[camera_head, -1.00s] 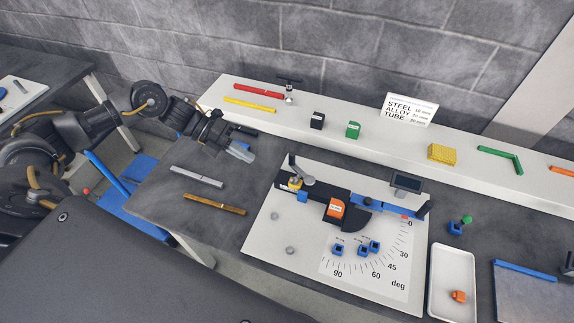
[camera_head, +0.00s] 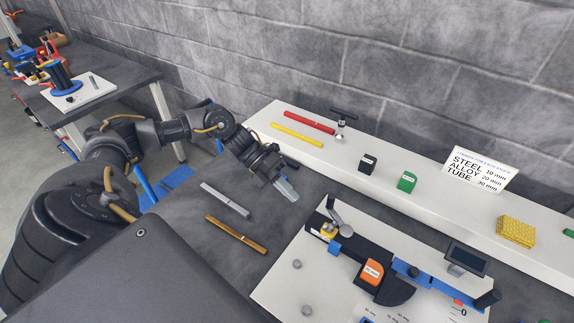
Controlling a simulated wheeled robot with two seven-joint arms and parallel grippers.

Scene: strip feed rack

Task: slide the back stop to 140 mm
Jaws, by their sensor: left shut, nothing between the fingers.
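The bending fixture sits on a white base plate (camera_head: 283,286) at the lower right, cut off by the frame's bottom edge. It has a blue rail (camera_head: 440,284), a black body, an orange-labelled block (camera_head: 373,271) and a small dark display (camera_head: 467,257) beside the rail. I cannot tell for sure which part of it is the back stop, and no millimetre reading is legible. My left gripper (camera_head: 288,191) is shut and empty, above the bench to the upper left of the fixture and apart from it. My right gripper is out of view.
A grey strip (camera_head: 225,199) and a brown strip (camera_head: 236,234) lie on the dark bench. The white shelf (camera_head: 330,158) behind holds red (camera_head: 310,122) and yellow (camera_head: 297,134) bars, a black block (camera_head: 367,164), a green block (camera_head: 407,181), a yellow block (camera_head: 515,231) and a sign (camera_head: 480,171).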

